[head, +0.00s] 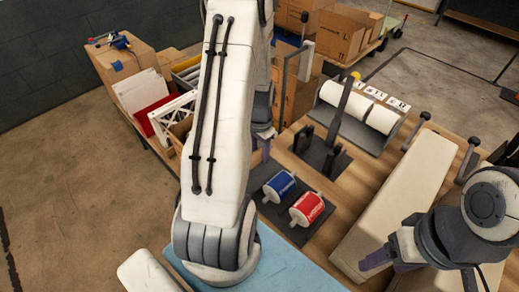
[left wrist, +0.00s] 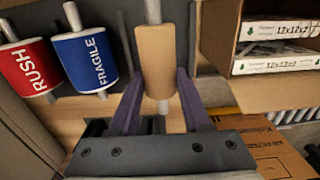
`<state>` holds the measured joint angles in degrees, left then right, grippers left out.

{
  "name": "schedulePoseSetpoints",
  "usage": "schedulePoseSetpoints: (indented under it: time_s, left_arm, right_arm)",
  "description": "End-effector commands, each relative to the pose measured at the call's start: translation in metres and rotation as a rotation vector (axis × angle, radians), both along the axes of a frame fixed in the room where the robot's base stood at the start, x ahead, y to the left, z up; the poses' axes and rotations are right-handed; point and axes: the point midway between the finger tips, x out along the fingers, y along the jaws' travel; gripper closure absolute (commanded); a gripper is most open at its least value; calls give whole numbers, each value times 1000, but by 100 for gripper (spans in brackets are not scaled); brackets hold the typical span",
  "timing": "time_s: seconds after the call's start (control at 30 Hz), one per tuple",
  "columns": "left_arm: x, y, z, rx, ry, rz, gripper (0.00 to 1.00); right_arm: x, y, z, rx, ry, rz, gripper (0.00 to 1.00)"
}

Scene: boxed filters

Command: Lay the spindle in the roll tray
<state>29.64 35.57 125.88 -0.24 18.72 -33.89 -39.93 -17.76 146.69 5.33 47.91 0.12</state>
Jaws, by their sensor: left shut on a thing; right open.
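My left gripper (left wrist: 158,105) is shut on a spindle (left wrist: 153,12) carrying a brown roll (left wrist: 155,55), with one purple finger on each side. In the head view my arm hides most of this gripper (head: 264,134) and the held spindle. A dark grey tray (head: 267,207) holds a blue FRAGILE roll (head: 280,186) and a red RUSH roll (head: 307,208), side by side. Both rolls also show at the left of the wrist view, beside the held roll. I cannot tell whether the held spindle touches the tray. My right gripper (head: 388,261) is open and empty at the lower right.
A black upright holder (head: 325,150) stands behind the tray. A long beige padded board (head: 395,205) lies to the right. An open carton (left wrist: 275,70) stands right of my left gripper.

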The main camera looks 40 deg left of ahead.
Motion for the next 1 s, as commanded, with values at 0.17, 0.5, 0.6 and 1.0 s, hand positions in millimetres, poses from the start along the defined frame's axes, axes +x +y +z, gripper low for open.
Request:
schedulePoseSetpoints:
  time_s: [0.17,0.5,0.6,1.0]
  left_arm:
    - [0,0,-27,0,0,0,100]
    - [0,0,-55,0,0,0,100]
    - [0,0,-58,1,-1,0,100]
    - [0,0,-58,1,-1,0,29]
  right_arm:
    - [0,0,-21,0,0,-1,36]
    - [0,0,-42,0,0,1,36]
    - [0,0,-44,0,0,1,36]
    - [0,0,-44,0,0,1,36]
